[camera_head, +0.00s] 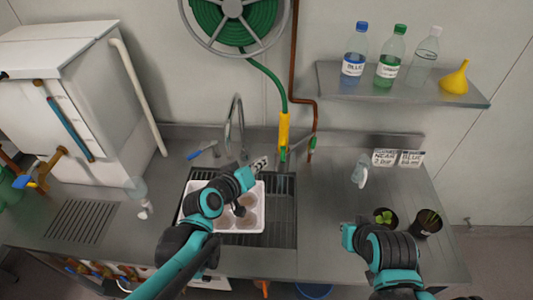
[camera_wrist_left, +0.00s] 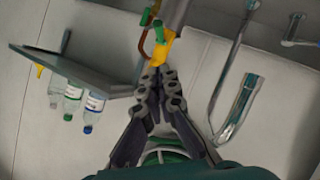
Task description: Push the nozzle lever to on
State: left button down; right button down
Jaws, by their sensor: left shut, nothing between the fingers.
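The yellow nozzle (camera_head: 283,130) hangs upright on the end of the green hose above the back of the sink. A small green part, perhaps its lever (camera_head: 283,154), sits at its lower end. My left gripper (camera_head: 261,164) is just left of and below the nozzle, with its fingers together and empty. In the left wrist view the fingertips (camera_wrist_left: 160,74) point at the yellow nozzle (camera_wrist_left: 160,52), with the green part (camera_wrist_left: 158,32) beyond. I cannot tell whether they touch. My right arm comes in at the lower right, but its fingers do not show.
The faucet (camera_head: 235,122) stands left of the nozzle. A white tray (camera_head: 257,218) with pots lies in the sink under my left arm. A copper pipe (camera_head: 314,120) with a green valve runs just right of the nozzle. A bottle shelf (camera_head: 400,92) juts out farther right.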

pick_arm(q)
jog(key=v, duration=0.3)
jog(key=shift+s+a+f+p, duration=0.1)
jog(key=shift+s+a+p, duration=0.1)
jog(key=shift+a+p, duration=0.1)
pick_arm(e)
jog(key=shift+a+r, duration=0.25)
jog(key=shift+r, duration=0.25)
jog(key=shift+s, duration=0.1)
